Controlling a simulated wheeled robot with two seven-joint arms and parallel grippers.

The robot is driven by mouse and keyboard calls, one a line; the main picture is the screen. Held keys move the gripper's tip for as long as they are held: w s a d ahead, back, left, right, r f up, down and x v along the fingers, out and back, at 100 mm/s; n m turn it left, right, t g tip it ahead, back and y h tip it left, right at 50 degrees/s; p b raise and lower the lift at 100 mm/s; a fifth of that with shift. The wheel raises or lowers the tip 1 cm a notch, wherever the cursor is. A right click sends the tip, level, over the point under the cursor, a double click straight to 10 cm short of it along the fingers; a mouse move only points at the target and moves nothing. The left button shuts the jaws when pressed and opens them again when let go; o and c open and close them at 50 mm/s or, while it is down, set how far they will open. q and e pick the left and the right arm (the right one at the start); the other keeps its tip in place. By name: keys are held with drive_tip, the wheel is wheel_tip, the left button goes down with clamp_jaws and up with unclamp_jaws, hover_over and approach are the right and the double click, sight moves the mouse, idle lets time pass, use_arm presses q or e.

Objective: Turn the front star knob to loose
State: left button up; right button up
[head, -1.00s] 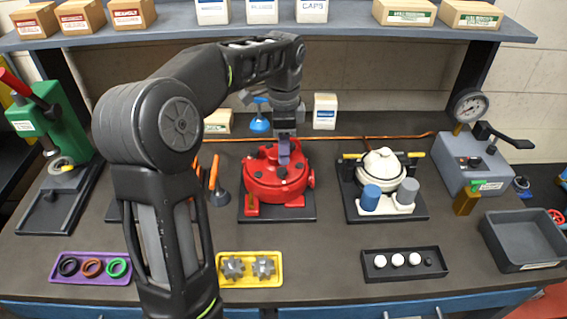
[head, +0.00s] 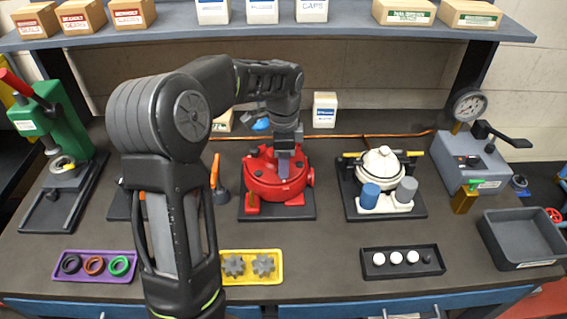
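The red motor housing (head: 262,188) sits on a dark base plate (head: 298,214) in the middle of the bench. Several small dark fasteners or knobs sit on its top, too small to tell their shape. My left gripper (head: 284,166) points straight down over the middle-front of the red housing's top, at or just above it. Its fingers look narrow from here, and I cannot tell whether they are shut or around a knob. The front star knob is not clearly visible and may be hidden behind the fingers. My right gripper is not in view.
A white motor (head: 381,165) stands to the right. Behind are a blue funnel (head: 261,125) and a white box (head: 325,110). In front lie a yellow gear tray (head: 252,280), a purple ring tray (head: 96,277) and a black tray (head: 403,272). My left arm covers the left-middle bench.

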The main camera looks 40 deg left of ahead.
use_arm(q)
clamp_jaws()
